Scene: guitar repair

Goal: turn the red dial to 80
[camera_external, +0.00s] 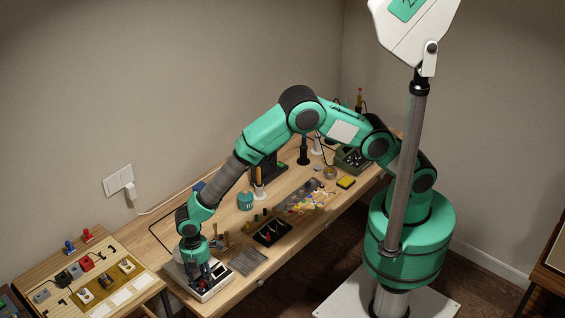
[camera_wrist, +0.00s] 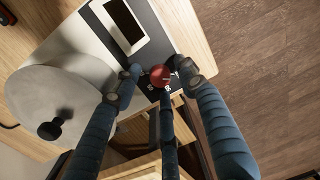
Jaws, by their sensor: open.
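The red dial (camera_wrist: 160,76) is a round knob on the dark panel of a device, seen from above in the wrist view. My gripper (camera_wrist: 157,78) is open, with one blue-grey finger on each side of the dial. In the external view my gripper (camera_external: 203,277) points down over the white device (camera_external: 214,291) at the bench's near left end and hides the dial. The dial's setting and scale cannot be read.
In the external view a grey mat (camera_external: 248,261) and a black tray (camera_external: 272,233) lie right of the device.

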